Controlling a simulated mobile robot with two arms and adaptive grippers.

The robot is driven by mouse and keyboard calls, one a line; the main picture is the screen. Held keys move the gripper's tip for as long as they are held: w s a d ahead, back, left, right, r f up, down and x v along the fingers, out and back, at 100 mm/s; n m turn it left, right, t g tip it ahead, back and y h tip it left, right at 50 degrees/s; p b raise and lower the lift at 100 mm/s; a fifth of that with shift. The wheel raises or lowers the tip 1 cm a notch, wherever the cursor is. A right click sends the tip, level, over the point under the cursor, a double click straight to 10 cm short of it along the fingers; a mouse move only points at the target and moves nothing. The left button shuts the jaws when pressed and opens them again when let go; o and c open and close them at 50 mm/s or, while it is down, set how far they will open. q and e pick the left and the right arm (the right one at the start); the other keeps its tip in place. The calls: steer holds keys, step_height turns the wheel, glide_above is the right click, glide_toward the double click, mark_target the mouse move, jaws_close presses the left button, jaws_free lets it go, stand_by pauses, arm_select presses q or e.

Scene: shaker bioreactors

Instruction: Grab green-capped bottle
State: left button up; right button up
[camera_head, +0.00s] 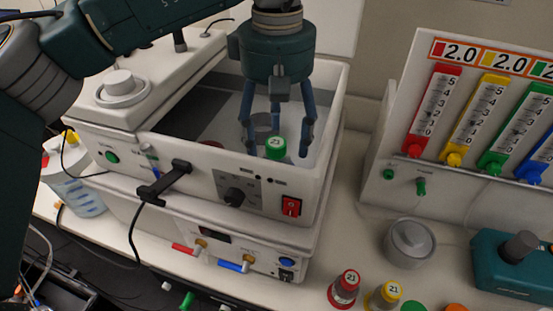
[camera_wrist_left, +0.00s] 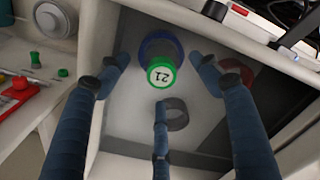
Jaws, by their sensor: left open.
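The green-capped bottle (camera_head: 275,147) stands in the open-topped tray compartment of the white shaker unit (camera_head: 262,170). In the left wrist view its green cap (camera_wrist_left: 160,75), with a white top marked 21, faces the camera, and a dark blue ring shows behind it. My left gripper (camera_head: 278,152) points down into the compartment, its blue fingers open and spread about the bottle. In the left wrist view the left gripper (camera_wrist_left: 160,80) has two fingers at the sides and one below the cap, with gaps to it. The bottle's lower body is hidden by the front wall.
A grey ring holder (camera_wrist_left: 176,114) and a red one (camera_wrist_left: 236,70) sit empty near the bottle. The compartment's walls stand close around. Outside are a red-capped bottle (camera_head: 345,285), a yellow-capped bottle (camera_head: 386,293), a round grey knob-topped device (camera_head: 409,243) and the flowmeter panel (camera_head: 480,125).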

arm_select(q)
steer(key=shift+s+a+f+p, duration=0.1)
steer(key=shift+f+p, duration=0.15)
steer(key=shift+f, duration=0.3)
steer(key=shift+s+a+f+p, duration=0.1)
steer(key=shift+f+p, duration=0.1)
steer(key=shift+f, duration=0.85)
steer(key=shift+w, duration=0.1)
steer(key=shift+c, duration=0.2)
steer(key=shift+d, duration=0.1)
steer(key=c, duration=1.3)
steer(key=shift+c, duration=0.2)
arm_select(e)
steer(key=shift+r, duration=0.9)
steer(key=shift+w, duration=0.15)
